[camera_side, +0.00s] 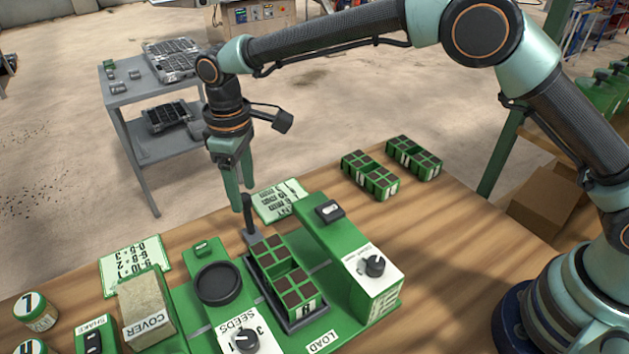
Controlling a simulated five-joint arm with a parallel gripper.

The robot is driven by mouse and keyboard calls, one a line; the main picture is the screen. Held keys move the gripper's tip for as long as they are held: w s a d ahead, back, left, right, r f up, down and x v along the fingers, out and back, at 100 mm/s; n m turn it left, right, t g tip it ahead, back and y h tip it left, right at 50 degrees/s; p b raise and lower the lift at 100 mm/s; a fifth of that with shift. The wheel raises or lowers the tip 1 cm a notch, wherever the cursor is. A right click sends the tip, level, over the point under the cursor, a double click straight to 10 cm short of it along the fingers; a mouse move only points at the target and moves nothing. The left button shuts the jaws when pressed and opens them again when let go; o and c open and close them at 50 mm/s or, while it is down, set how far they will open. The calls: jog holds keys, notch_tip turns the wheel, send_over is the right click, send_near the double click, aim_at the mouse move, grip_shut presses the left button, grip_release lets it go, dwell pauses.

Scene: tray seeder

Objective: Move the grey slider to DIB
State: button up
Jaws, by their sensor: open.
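The grey slider (318,311) is a dark grey carriage on the green base, in line with the LOAD label (322,342). It carries a green seed tray (283,267) with several soil-filled cells. An upright grey handle (250,228) stands at its far end. My gripper (242,198) points down, open and empty, with its fingertips close to the top of the handle. I cannot tell whether the fingers straddle the handle or touch it. No DIB label is readable in this view.
A green housing with a black knob (375,265) stands right of the slider. The SEEDS unit (243,339) with its round black hopper (218,284) and the COVER box (146,305) stand left. Two more seed trays (371,174) sit behind on the table. Clear wood lies at right.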

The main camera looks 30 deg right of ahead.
jog(key=shift+f, duration=0.55)
grip_shut()
dwell(1.1)
